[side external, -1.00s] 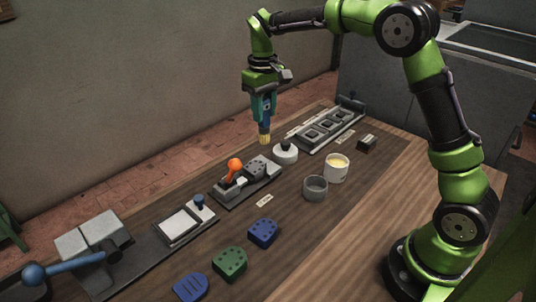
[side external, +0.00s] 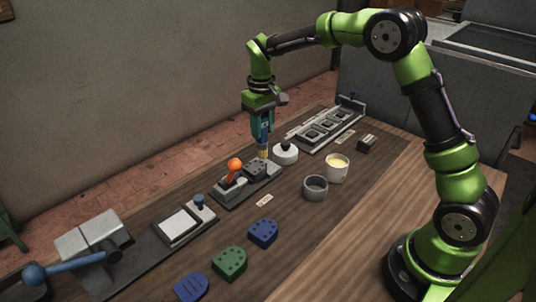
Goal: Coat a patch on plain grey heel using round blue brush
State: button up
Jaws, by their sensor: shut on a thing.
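My gripper (side external: 262,123) is shut on the round blue brush (side external: 263,140) and holds it upright, bristles down. The pale bristles (side external: 262,154) are at the right end of the dark grey heel (side external: 256,167); I cannot tell whether they touch it. The heel sits in a grey clamp fixture (side external: 228,192) with an orange lever (side external: 234,166). A white cup with pale yellow content (side external: 337,169) stands to the right of the fixture.
A grey empty-looking cup (side external: 315,188) stands by the white cup. A white round pot with a dark knob (side external: 286,154) is close to the brush. A three-slot rack (side external: 328,127) is behind. A press with a blue handle (side external: 70,266) is at left.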

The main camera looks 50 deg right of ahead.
jog(key=shift+a+f, duration=0.5)
jog(key=shift+f, duration=0.35)
jog(key=shift+a, duration=2.65)
jog(key=shift+d, duration=3.15)
jog(key=shift+s+a, duration=0.1)
jog(key=shift+s, duration=0.05)
jog(key=shift+a, duration=3.15)
jog(key=shift+d, duration=3.3)
notch_tip(320, 180, up, 8)
jog(key=shift+f, duration=0.15)
jog(key=shift+r, duration=0.35)
